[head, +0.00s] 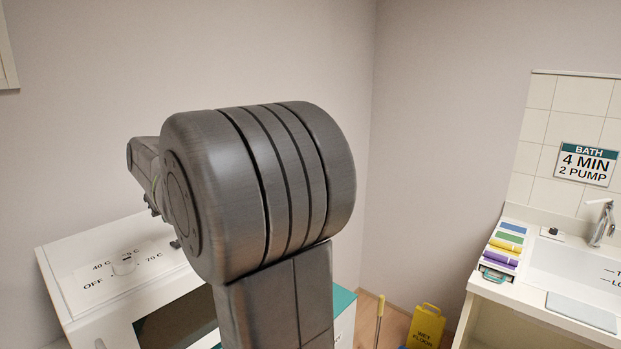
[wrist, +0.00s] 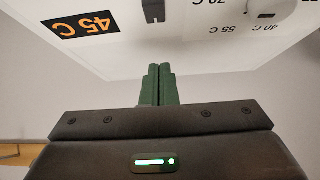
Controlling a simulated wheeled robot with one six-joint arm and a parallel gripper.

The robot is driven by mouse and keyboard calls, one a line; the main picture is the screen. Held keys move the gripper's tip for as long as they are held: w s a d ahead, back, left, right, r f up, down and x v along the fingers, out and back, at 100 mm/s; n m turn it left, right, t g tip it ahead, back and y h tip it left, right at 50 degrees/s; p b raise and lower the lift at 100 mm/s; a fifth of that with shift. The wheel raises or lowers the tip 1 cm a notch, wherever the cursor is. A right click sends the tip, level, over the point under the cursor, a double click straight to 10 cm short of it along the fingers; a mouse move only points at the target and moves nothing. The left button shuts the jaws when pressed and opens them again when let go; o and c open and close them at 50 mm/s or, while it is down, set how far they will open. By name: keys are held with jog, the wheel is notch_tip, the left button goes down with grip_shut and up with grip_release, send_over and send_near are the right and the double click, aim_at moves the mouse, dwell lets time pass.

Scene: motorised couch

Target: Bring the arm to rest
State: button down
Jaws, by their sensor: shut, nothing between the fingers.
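My gripper (wrist: 158,84) shows in the wrist view with its two dark green fingers together, shut and empty. It points toward a white panel (wrist: 190,50) with temperature marks and an orange "45 C" sign (wrist: 84,23). I cannot tell whether the fingertips touch anything. In the head view my arm (head: 265,190) is raised and fills the middle, with its far part reaching left above a white cabinet (head: 60,275). My gripper is hidden there behind the arm.
The cabinet's top has a dial (head: 123,264) marked OFF, 40 C and 70 C. A yellow wet-floor sign (head: 426,328) stands on the floor between.

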aim_at(173, 241)
jog(key=f, duration=0.1)
jog(key=f+b, duration=0.2)
jog(key=shift+w+a+f, duration=0.25)
jog(key=shift+f, duration=0.05)
jog(key=shift+s+d+f+b, duration=0.1)
jog(key=shift+d+f+b, duration=0.1)
jog(key=shift+f+b, duration=0.35)
jog(key=shift+s+d+f, duration=0.15)
jog(key=shift+s+d, duration=0.1)
jog(key=shift+d, duration=0.15)
